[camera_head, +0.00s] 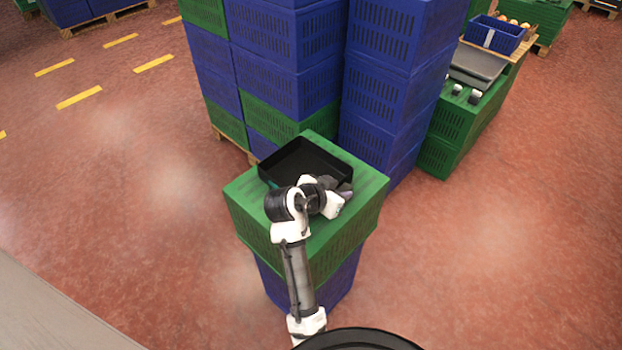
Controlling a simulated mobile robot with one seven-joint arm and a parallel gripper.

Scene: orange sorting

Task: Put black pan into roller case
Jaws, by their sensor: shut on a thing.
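The black pan (290,163) is a shallow rectangular tray on top of a green crate (246,199) in the middle of the head view. My gripper (345,189) is at the pan's right side, shut on its edge as far as I can see. My arm covers the pan's near side, and the fingertips are small and partly hidden. Whether the pan is resting on the crate or slightly raised, I cannot tell. I see no roller case that I can name with certainty.
Tall stacks of blue crates (285,45) and green crates stand just behind the pan. A green crate stand (452,130) at the right holds a grey flat device (478,65) and a blue basket (494,35). The red floor (500,240) is clear at right and left.

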